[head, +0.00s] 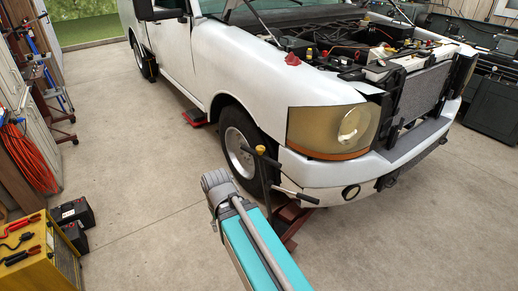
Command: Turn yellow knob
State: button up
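A small yellow knob (260,149) sits at the top of a dark upright handle (266,180) with crossbars, in front of the truck's front wheel. The handle stands over a dark red floor jack (292,215), partly under the front bumper. My teal arm link rises from the bottom edge, and its grey joint end is just left of the handle, below the knob in the picture. I cannot make out my gripper's fingers. The near part of the jack is hidden by my arm.
The white pickup (255,75) with an open engine bay fills the upper middle. A yellow box (38,258) with red and black clamps and black batteries (75,215) stand at left. An orange hose (30,158) hangs nearby. The floor between is clear.

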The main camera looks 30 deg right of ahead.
aim_at(260, 149)
jog(key=z, duration=0.05)
jog(key=k, duration=1.3)
jog(key=z, duration=0.9)
jog(key=i, duration=1)
jog(key=u, duration=0.05)
